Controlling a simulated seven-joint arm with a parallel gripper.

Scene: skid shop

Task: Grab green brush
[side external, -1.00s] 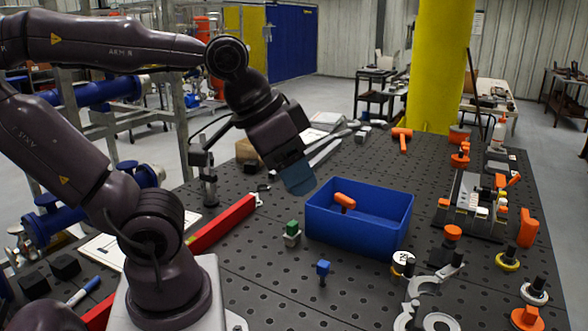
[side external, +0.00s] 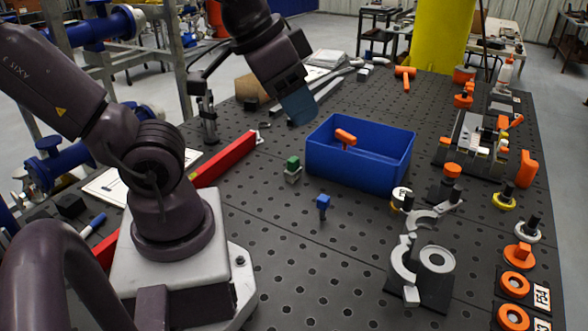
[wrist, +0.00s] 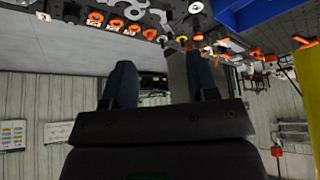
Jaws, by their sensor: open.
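A small green-topped block with a pale grey lower part (side external: 293,168), which looks like the green brush, stands on the perforated dark table just left of the blue bin. My gripper (side external: 298,108) is above and behind it in the side view, apart from it, with its blue-grey fingers pointing down. In the wrist view the two fingers (wrist: 162,72) are spread with nothing between them. The green brush is not seen in the wrist view, which faces the room and the table upside down.
A blue bin (side external: 335,172) holding an orange piece (side external: 345,137) stands to the right. A small blue-topped piece (side external: 323,204) is nearer the camera. A red bar (side external: 225,160) lies left. Grey clamps (side external: 408,260) and orange parts crowd the right side. The front middle is mostly clear.

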